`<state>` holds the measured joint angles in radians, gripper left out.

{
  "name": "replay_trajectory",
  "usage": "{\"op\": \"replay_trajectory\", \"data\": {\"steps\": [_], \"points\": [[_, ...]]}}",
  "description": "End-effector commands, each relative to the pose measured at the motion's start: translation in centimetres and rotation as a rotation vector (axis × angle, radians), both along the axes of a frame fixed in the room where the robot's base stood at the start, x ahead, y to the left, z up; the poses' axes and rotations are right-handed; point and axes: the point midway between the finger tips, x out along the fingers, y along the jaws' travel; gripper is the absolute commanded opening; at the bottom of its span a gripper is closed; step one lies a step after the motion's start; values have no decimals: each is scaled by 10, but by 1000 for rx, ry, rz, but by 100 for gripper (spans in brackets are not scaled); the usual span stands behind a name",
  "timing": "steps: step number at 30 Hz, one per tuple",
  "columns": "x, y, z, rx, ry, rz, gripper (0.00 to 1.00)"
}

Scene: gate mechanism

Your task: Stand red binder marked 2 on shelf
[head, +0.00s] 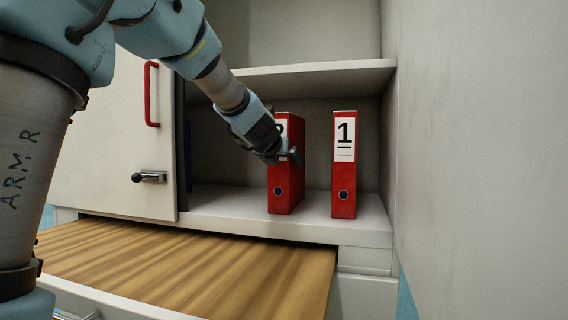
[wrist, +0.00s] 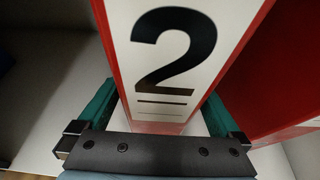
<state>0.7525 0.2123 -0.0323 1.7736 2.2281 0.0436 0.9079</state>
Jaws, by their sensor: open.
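The red binder marked 2 (head: 283,185) stands upright on the lower shelf board (head: 240,205) inside the cabinet, left of the red binder marked 1 (head: 344,180). In the head view my gripper (head: 290,154) is at the front of binder 2 and hides part of its label. In the wrist view the label with the black 2 (wrist: 172,50) fills the middle. My gripper (wrist: 165,118) is open, with one finger on each side of binder 2. I cannot tell whether the fingers touch it.
A white door with a red handle (head: 151,94) and a dark latch (head: 149,177) covers the left. A wooden pull-out board (head: 190,265) lies in front, below the shelf. An upper shelf (head: 315,68) is above the binders. A plain wall (head: 480,150) closes the right.

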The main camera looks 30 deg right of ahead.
Motion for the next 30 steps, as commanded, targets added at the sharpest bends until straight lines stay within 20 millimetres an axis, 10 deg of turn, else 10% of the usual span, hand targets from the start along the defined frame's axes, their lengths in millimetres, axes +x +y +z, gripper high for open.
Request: {"op": "replay_trajectory", "data": {"steps": [13, 30], "points": [[-60, 55, 36, -2, 0, -1, 100], [-69, 64, 38, 0, 0, -1, 100]]}}
